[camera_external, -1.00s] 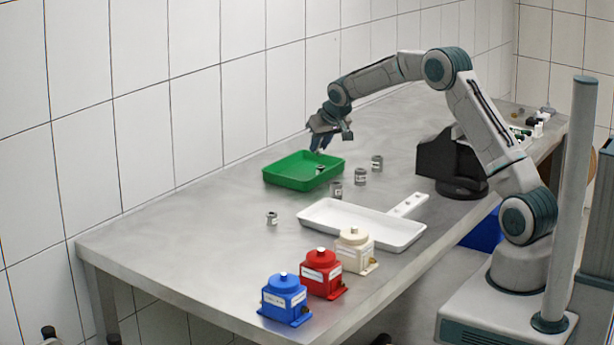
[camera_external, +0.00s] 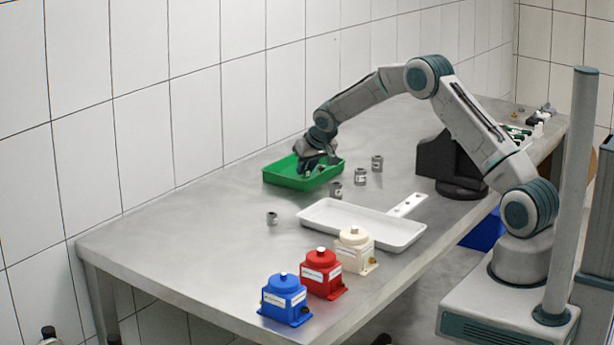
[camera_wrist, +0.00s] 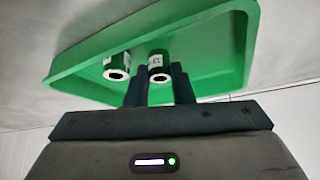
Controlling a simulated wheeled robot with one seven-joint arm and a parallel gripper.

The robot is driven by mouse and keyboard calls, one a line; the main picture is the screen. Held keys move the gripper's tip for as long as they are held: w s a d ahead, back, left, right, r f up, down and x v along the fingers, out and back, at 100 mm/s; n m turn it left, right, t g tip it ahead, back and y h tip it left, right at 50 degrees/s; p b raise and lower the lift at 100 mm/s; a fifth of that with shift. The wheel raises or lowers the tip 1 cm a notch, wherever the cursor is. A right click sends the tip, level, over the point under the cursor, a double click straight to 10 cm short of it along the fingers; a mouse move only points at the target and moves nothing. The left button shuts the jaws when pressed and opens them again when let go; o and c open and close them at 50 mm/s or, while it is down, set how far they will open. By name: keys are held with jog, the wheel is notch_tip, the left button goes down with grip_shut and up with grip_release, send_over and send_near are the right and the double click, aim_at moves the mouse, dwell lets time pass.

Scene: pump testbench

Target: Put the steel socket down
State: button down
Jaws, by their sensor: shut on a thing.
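My gripper (camera_external: 308,168) is low inside the green tray (camera_external: 268,180), pointing down. In the wrist view its two dark fingers (camera_wrist: 159,80) are shut on a steel socket (camera_wrist: 158,66), a grey cylinder with a white label and a dark round hole. The held socket is at or just above the tray floor; I cannot tell if it touches. A second socket (camera_wrist: 117,66) sits in the tray just left of it in the wrist view, apart from the fingers. In the external view my gripper mostly hides the held socket.
Several other sockets stand on the steel table, such as those right of the tray (camera_external: 361,176) and one nearer the front (camera_external: 272,218). A white tray (camera_external: 312,219) lies in front. Blue (camera_external: 284,300), red (camera_external: 321,273) and cream (camera_external: 355,250) pumps line the front edge.

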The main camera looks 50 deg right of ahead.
jog(key=c, duration=1.5)
grip_release()
jog(key=shift+c, duration=0.2)
jog(key=shift+r, duration=0.1)
jog(key=shift+s+r, duration=0.1)
jog(key=shift+r, duration=0.1)
jog(key=s+a+r+n+b, duration=0.1)
jog(key=s+a+r, duration=0.3)
jog(key=s+r, duration=0.4)
jog(key=s+a+r+b, duration=0.1)
jog(key=s+a+r, duration=0.3)
jog(key=s+r, duration=0.4)
jog(key=s+a+f+n+g+y, duration=0.1)
jog(key=s+a, duration=0.1)
jog(key=s, duration=0.8)
jog(key=s+a+n+g, duration=0.1)
jog(key=s+a, duration=0.2)
jog(key=s, duration=0.8)
jog(key=s+a+f+n+g+y, duration=0.1)
jog(key=s+a, duration=0.2)
jog(key=s, duration=0.8)
jog(key=shift+f+n+y, duration=0.3)
jog(key=shift+f, duration=0.05)
